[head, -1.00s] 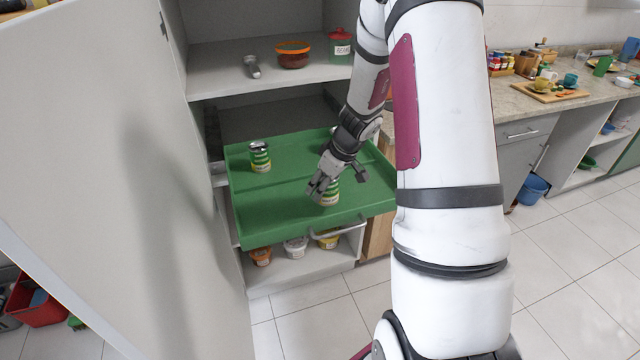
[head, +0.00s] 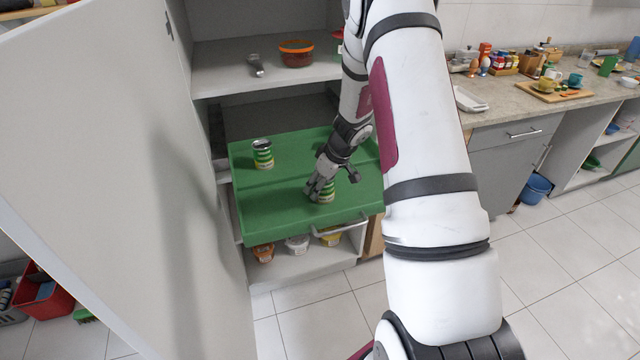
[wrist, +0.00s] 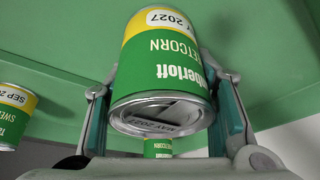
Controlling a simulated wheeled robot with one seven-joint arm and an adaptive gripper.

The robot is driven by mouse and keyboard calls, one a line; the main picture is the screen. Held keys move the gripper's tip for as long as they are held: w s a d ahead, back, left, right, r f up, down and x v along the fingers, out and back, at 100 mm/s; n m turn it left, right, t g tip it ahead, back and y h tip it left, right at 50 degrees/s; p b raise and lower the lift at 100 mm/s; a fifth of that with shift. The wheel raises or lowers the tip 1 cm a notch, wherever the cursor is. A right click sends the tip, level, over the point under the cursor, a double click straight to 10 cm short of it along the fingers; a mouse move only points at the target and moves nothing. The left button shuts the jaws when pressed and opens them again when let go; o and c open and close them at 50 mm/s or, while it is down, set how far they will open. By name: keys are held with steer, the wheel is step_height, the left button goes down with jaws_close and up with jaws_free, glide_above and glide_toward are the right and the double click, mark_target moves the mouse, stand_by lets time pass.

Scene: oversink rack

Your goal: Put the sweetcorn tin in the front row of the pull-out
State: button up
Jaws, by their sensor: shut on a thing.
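The sweetcorn tin (head: 327,193), green and yellow, is in my gripper (head: 322,184) over the front row of the green pull-out (head: 275,213). In the wrist view, the tin (wrist: 162,65) sits between the two fingers, its label reading sweetcorn upside down in the picture. My gripper is shut on it. The tin looks about upright and low; I cannot tell whether its base touches the pull-out floor. A similar tin (head: 262,154) stands in the back row at left. The wrist view also shows a sweetcorn tin (wrist: 15,115) at left and another green tin (wrist: 158,147) partly hidden behind the held one.
A low ridge divides the pull-out's rows. The front row left of my gripper is clear. Tubs (head: 297,244) stand below the pull-out. A tall cabinet door (head: 110,190) is at left.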

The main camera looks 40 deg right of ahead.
steer(key=o, duration=1.4)
steer(key=shift+r, duration=0.1)
